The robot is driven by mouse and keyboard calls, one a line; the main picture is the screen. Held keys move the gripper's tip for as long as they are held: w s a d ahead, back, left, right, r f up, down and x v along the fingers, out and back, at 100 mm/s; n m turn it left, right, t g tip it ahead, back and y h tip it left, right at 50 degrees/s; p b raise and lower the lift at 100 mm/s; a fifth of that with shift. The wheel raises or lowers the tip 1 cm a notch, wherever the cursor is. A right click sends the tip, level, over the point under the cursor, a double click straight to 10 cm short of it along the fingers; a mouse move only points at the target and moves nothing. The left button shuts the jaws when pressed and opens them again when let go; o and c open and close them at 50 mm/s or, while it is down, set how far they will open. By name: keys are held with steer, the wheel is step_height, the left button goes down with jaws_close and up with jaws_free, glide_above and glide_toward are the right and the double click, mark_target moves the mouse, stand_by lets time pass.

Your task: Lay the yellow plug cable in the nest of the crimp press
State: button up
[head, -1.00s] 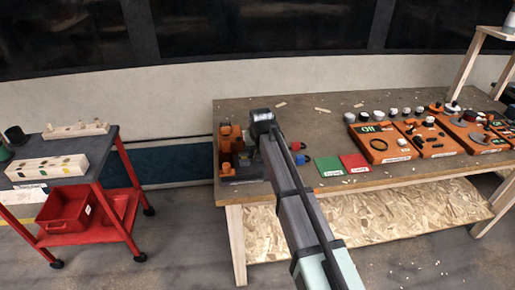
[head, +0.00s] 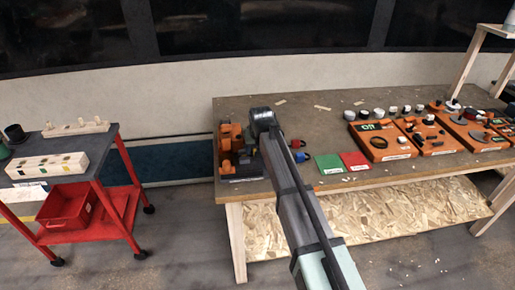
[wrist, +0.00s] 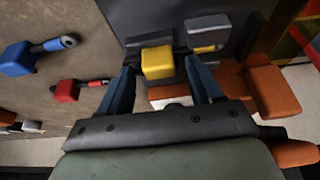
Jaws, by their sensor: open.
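The yellow plug cable's block (wrist: 157,62) shows in the wrist view between the two blue fingers of my gripper (wrist: 158,68). The gripper is open, with a finger on each side of the block. A thin dark shaft with a yellow band (wrist: 204,49) runs right from the block, beside a grey block (wrist: 208,27). The cable is over the dark plate of the crimp press; I cannot tell whether it is fully down in the nest. The orange crimp press (head: 228,140) stands at the table's left end in the head view. My arm hides the gripper and yellow plug there.
A blue plug cable (wrist: 17,58) and a red plug cable (wrist: 66,91) lie left in the wrist view. Green (head: 329,164) and red (head: 355,161) mats lie right of my arm. Orange control boxes (head: 383,140) stand farther right. An orange press part (wrist: 272,92) is close to the gripper's right.

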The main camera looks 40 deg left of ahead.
steer(key=shift+r, duration=0.1)
steer(key=v, duration=1.3)
steer(key=shift+r, duration=0.35)
steer(key=shift+d, duration=0.15)
